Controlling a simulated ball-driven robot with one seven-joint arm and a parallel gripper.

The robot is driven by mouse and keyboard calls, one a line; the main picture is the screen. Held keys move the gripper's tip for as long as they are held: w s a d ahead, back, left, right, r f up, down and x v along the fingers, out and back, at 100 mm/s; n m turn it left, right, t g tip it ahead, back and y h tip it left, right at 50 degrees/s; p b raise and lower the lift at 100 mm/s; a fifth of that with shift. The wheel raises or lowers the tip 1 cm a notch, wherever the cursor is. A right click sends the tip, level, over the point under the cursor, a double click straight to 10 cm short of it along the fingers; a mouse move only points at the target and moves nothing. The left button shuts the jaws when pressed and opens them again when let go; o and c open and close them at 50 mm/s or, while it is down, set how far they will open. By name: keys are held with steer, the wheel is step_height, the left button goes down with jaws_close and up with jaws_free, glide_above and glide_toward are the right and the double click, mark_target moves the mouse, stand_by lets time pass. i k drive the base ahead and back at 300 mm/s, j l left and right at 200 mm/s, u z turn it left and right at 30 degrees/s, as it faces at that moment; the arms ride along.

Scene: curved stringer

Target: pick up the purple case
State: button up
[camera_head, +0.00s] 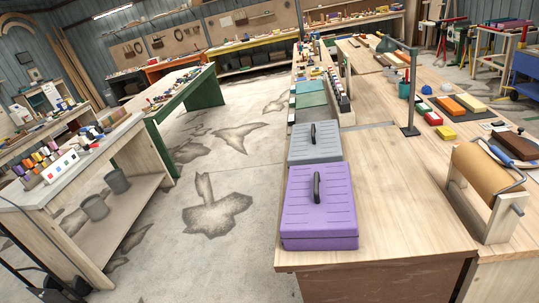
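The purple case (318,213) is a flat box with a ribbed lid and a black handle (317,187) on top. It lies at the near left corner of the wooden workbench (400,215). A similar grey case (314,146) with a black handle lies right behind it; whether the two touch is hard to tell. My gripper is not in view, and nothing covers the purple case.
A paper roll on a wooden stand (483,190) is on the bench at the right. A dark upright post (411,95) stands behind. The bench top right of the purple case is clear. Open stained floor (225,170) separates this bench from a left-hand bench (75,170).

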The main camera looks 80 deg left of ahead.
mark_target(319, 212)
steer(key=u, duration=1.9)
